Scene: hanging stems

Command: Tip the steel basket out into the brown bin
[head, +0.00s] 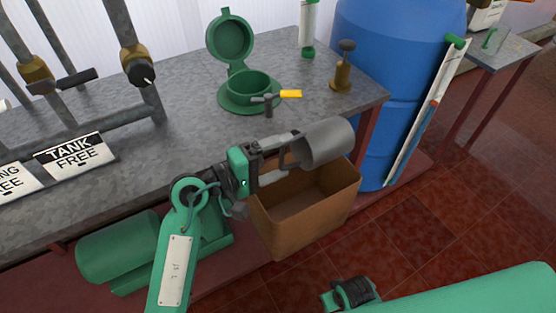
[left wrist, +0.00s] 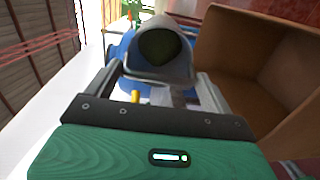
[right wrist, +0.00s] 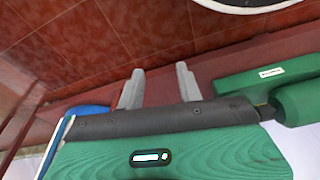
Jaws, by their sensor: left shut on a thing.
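The steel basket (head: 328,141), a grey cylinder, lies tipped on its side above the brown bin (head: 290,232). My left gripper (head: 286,160) is shut on its handle. In the left wrist view the basket (left wrist: 155,48) shows a dark hollow, with the handle (left wrist: 168,97) between the fingers. Whether anything is inside cannot be told. The open-topped bin stands below, beside the bench front; its visible inside looks empty. It also shows in the left wrist view (left wrist: 240,60). My right gripper (right wrist: 158,88) is open and empty over the red floor.
A blue drum (head: 400,60) stands behind the bin. The red tiled floor (head: 440,220) is clear at right.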

